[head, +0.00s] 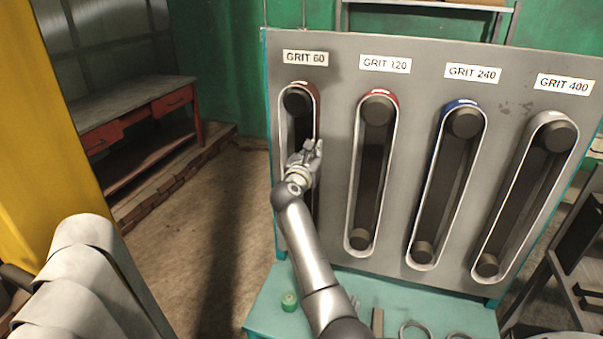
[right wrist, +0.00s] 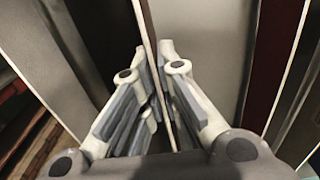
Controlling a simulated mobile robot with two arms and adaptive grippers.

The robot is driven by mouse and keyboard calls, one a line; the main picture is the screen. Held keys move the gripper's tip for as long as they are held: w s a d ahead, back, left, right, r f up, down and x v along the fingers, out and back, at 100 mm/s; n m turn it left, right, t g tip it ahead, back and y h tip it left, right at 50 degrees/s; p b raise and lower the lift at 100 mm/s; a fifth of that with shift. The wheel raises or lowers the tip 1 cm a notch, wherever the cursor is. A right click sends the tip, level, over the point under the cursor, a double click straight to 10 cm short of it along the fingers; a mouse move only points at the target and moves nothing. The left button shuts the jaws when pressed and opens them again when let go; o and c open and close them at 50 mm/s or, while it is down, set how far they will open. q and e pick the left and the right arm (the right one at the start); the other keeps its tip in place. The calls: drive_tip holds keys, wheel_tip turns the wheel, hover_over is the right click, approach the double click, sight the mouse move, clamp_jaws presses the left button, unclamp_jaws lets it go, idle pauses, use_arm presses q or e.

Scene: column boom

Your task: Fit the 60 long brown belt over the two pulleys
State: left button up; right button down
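The brown 60 belt (head: 309,87) is a long narrow loop under the GRIT 60 label (head: 305,58), at the left end of the grey panel (head: 340,150). Its top bend lies around the dark upper pulley (head: 298,101). My arm hides the lower pulley and the bottom of the loop, so I cannot tell how it sits there. My right gripper (head: 306,153) is at the belt's right run, below the upper pulley. In the right wrist view its fingers (right wrist: 153,48) are close together, one on each side of the belt's thin edge (right wrist: 148,22). My left gripper is out of view.
Belts under GRIT 120 (head: 381,97), GRIT 240 (head: 462,103) and GRIT 400 (head: 549,116) loop around their pulleys to the right. Floor is clear at left.

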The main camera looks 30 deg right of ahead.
drive_tip(key=shift+p+v, duration=0.55)
drive_tip(key=shift+v, duration=1.2)
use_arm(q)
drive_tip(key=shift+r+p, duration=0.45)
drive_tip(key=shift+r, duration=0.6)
use_arm(e)
drive_tip(key=shift+v, duration=2.45)
drive_tip(key=shift+a, duration=0.1)
use_arm(q)
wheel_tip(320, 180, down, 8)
drive_tip(key=b, duration=0.7)
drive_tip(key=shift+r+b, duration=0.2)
drive_tip(key=shift+b, duration=0.15)
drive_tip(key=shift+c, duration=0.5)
use_arm(e)
drive_tip(key=s+a+f+n+t+y, duration=0.2)
drive_tip(key=s+a+f+n+y, duration=0.1)
drive_tip(key=s, duration=0.6)
drive_tip(key=s+a+f+n+t+y, duration=0.2)
drive_tip(key=s+a+f+y, duration=0.4)
drive_tip(key=s+a, duration=0.4)
drive_tip(key=s+a+f+n+t+y, duration=0.2)
drive_tip(key=s+a+f+n+y, duration=0.2)
drive_tip(key=s, duration=0.5)
drive_tip(key=a+f, duration=0.1)
drive_tip(key=a, duration=0.1)
drive_tip(key=shift+s+a+f+n+y, duration=0.3)
drive_tip(key=shift+s+a+f+n, duration=0.05)
drive_tip(key=shift+a+f+n, duration=0.05)
